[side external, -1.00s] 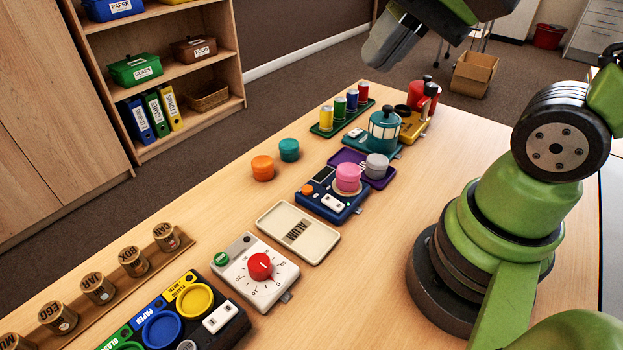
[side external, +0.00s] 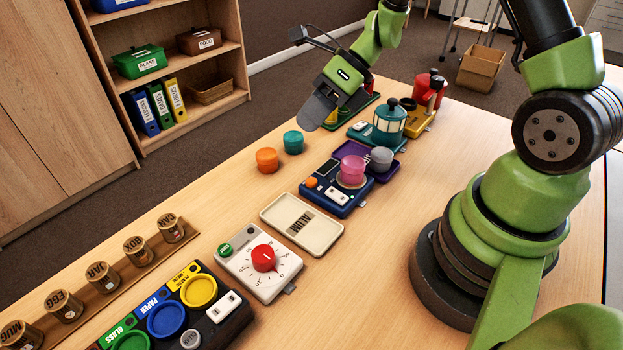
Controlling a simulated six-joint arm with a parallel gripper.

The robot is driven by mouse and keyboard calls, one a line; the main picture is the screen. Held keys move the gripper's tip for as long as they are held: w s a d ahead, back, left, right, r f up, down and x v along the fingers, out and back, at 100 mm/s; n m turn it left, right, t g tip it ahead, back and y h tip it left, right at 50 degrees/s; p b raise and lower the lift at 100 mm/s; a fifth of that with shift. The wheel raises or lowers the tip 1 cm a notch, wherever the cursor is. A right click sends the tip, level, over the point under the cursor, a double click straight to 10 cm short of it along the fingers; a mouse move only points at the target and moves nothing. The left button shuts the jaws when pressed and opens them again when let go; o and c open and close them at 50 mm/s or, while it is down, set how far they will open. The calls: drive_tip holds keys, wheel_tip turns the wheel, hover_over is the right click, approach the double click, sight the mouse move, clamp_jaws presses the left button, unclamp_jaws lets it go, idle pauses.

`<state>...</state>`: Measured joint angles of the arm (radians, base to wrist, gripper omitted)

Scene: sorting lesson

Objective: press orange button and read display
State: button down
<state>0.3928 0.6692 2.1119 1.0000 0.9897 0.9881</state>
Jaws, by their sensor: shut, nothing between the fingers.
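My gripper (side external: 312,112) is shut and empty, pointing down and left above the table, above and behind the blue device. The blue device (side external: 341,205) sits mid-table with a small orange button (side external: 312,182) at its left corner. A small dark display (side external: 327,168) lies beside the button; I cannot read anything on it. A pink cylinder (side external: 351,171) stands on the same device, and a white switch (side external: 337,195) is at its front. My gripper is clear of the button.
An orange jar (side external: 267,160) and a teal jar (side external: 293,142) stand left of the blue device. A cream ALUM tray (side external: 301,224) and a red-knob dial (side external: 263,258) lie in front. A teal lantern-like pot (side external: 388,124) stands behind.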

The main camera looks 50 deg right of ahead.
sight(311, 179)
drive_tip(key=shift+f, duration=0.15)
drive_tip(key=shift+f, duration=4.4)
drive_tip(key=shift+f, duration=0.15)
drive_tip(key=shift+f, duration=0.25)
